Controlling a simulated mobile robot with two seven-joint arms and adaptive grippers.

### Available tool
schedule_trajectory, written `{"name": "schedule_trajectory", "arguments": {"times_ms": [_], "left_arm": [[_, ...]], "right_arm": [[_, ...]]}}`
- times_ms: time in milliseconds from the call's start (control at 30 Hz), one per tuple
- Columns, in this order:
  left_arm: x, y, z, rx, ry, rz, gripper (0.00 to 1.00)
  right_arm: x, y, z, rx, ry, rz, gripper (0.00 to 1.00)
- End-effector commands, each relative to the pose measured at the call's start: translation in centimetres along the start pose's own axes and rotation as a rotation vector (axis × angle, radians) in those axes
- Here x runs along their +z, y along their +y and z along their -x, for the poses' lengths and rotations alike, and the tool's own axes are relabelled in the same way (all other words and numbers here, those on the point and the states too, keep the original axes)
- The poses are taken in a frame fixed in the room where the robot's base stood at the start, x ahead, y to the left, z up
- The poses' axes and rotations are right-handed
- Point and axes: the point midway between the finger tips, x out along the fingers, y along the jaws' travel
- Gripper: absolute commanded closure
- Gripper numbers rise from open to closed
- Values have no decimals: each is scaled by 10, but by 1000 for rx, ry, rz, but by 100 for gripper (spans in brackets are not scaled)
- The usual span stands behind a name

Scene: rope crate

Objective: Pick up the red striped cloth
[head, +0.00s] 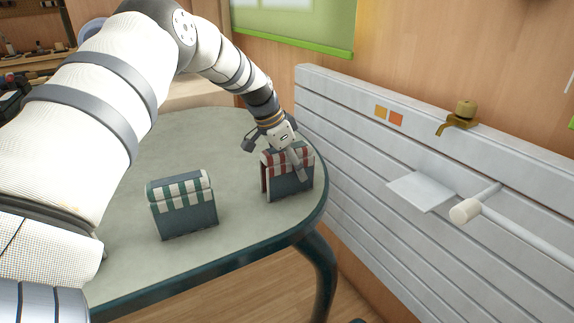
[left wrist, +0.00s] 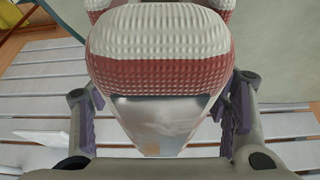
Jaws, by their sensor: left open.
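The red striped cloth (head: 272,159), banded red and white, hangs over the top of a dark teal holder (head: 290,183) near the table's right edge. My left gripper (head: 275,155) is at the top of this cloth, coming from above, and hides part of it. In the left wrist view the cloth (left wrist: 160,70) fills the upper middle, with a white band above a red one. The open fingers of my left gripper (left wrist: 160,112) stand on either side, with gaps showing beside the cloth. My right gripper is not in view.
A similar teal holder with a green and white striped cloth (head: 180,190) stands to the left on the grey-green table (head: 235,225).

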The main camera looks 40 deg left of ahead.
Motion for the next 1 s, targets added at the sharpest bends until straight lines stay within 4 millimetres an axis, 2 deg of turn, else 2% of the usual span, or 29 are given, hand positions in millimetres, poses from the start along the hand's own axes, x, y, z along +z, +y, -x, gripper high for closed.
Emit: {"name": "schedule_trajectory", "arguments": {"times_ms": [367,633,900,1000], "left_arm": [[1,0,-2,0,1,1,32],[1,0,-2,0,1,0,93],[0,0,-1,-1,1,0,95],[-4,-1,8,-2,3,-1,95]], "right_arm": [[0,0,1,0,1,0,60],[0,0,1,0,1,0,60],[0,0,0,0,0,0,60],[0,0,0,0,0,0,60]]}}
